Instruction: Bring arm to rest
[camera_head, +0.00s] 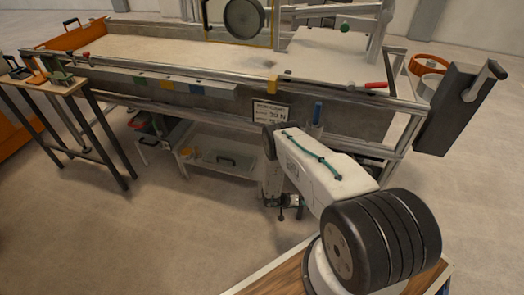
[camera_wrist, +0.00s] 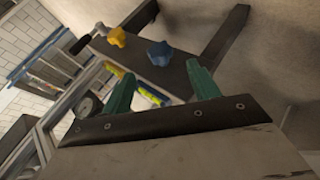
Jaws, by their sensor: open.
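My arm reaches out over the floor towards the front of the sandbed (camera_head: 180,48), with its wrist bent down. My gripper (camera_head: 291,203) hangs low in front of the sandbed's frame, small and dark in the head view. In the wrist view my gripper (camera_wrist: 160,90) shows two green fingers spread apart, with nothing held between them. Beyond the fingers is a dark flat bar with a blue knob (camera_wrist: 160,53) and a yellow knob (camera_wrist: 117,36). I cannot tell whether the fingers touch anything there, but they look apart from it.
A narrow bench (camera_head: 52,82) with several small clamp-like tools stands at the left. A low shelf with a pale tray (camera_head: 218,160) is under the sandbed. A dark box with a handle (camera_head: 460,105) is at the right. The floor (camera_head: 170,240) at front left is clear.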

